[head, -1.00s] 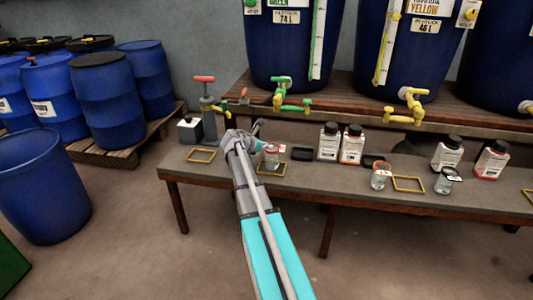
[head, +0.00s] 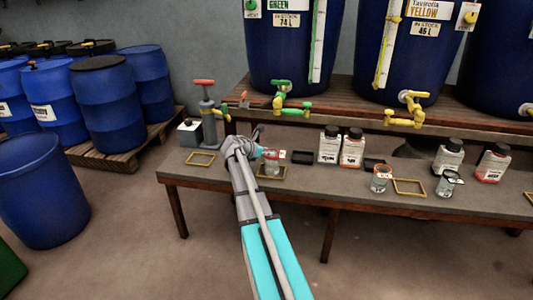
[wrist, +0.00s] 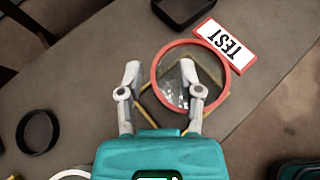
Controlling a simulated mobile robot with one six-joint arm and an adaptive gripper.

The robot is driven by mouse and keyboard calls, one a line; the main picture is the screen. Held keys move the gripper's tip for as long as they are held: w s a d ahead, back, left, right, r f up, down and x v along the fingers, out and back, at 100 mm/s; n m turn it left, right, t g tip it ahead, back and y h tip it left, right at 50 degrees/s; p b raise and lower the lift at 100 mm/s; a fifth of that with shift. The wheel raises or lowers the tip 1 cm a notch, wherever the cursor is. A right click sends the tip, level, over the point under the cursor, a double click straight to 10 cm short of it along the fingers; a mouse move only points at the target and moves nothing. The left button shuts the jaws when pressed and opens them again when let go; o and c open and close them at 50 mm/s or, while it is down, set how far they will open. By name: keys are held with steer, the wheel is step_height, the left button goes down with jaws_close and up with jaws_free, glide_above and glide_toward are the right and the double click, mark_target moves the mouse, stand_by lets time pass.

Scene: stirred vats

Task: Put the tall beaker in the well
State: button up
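A clear beaker with a red rim and a TEST tag (head: 272,168) stands at a yellow square frame (head: 261,176) on the low bench. The beaker also shows from above in the wrist view (wrist: 171,95). My gripper (wrist: 160,70) is open over its side: one finger lies outside the rim, the other overlaps the rim in the picture. I cannot tell whether they touch. A low black open tray (head: 302,157), possibly the well, sits just right of the beaker. Other beakers stand farther right, one orange-rimmed (head: 380,183), one dark-rimmed (head: 446,187). Which is tallest is unclear.
White-labelled bottles (head: 330,148) stand behind and right of the tray. A hand pump (head: 207,120) is at the bench's left end. Green (head: 290,105) and yellow taps (head: 405,115) from blue vats overhang the bench's back. Another yellow frame (head: 201,158) is empty.

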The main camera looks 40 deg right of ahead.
steer(key=shift+r, duration=0.2)
steer(key=shift+a+r+p, duration=0.2)
steer(key=shift+a+p, duration=0.15)
steer(key=shift+p, duration=0.1)
steer(key=p+v, duration=0.5)
steer(key=v, duration=0.6)
steer(key=shift+a, duration=0.15)
steer(key=s+a+f+m+y, duration=0.3)
steer(key=s+a+m, duration=0.3)
steer(key=a, duration=0.5)
steer(key=s+a+f+m+y, duration=0.3)
steer(key=s+a+m+y, duration=0.2)
steer(key=a, duration=0.6)
steer(key=s+a+f+m+y, duration=0.3)
steer(key=s+a+m, duration=0.4)
steer(key=a, duration=0.4)
steer(key=shift+s+a+f+y, duration=0.3)
steer(key=shift+a+f+y, duration=0.1)
steer(key=shift+y, duration=0.3)
steer(key=shift+d, duration=0.1)
